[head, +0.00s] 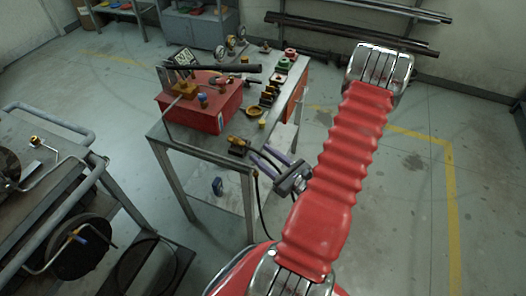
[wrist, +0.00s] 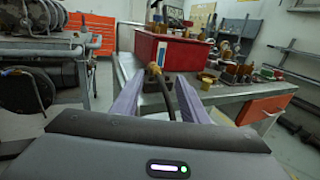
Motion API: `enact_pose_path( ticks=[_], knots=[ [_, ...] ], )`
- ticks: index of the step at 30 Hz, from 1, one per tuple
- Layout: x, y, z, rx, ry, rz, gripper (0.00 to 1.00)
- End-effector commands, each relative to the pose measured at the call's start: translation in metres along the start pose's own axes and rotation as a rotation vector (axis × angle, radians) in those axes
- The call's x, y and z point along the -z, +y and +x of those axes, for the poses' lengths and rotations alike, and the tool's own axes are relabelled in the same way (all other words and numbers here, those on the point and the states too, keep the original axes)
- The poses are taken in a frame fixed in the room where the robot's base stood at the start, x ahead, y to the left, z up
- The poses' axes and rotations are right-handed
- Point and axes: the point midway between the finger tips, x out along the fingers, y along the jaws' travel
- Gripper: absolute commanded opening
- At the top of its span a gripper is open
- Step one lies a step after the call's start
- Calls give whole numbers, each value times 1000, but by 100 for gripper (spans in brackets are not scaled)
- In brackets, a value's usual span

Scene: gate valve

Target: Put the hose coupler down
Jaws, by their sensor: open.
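The hose coupler (head: 240,142) is a small brass-coloured piece at the near edge of the grey metal table, beside a dark block. Its black hose runs back past my gripper. In the wrist view, the coupler (wrist: 154,69) shows ahead, with the hose (wrist: 169,99) curving toward me between the fingers. My gripper (head: 259,152) has two pale purple fingers, spread apart and pointing at the coupler. In the wrist view, my gripper (wrist: 158,84) is open, with no finger seen pressing on the coupler or hose. The exact gap to the coupler is unclear.
A red box (head: 205,105) with gauges and a black bar stands on the table (head: 163,131). Several brass, red and green fittings line the table's right side. A cart with rails and a reel (head: 85,245) stands at the left. Open floor lies right of the table.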

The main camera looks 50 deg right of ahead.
Motion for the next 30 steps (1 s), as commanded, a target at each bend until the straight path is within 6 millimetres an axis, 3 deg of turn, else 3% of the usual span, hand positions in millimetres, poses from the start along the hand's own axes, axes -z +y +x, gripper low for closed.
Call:
enact_pose_path(
  ticks=[22,26,30],
  knots=[
    [-2,2,2,-10,-1,-4,40],
    [-13,16,11,-77,-4,-31,40],
    [-35,49,27,-228,-6,-95,40]
  ],
)
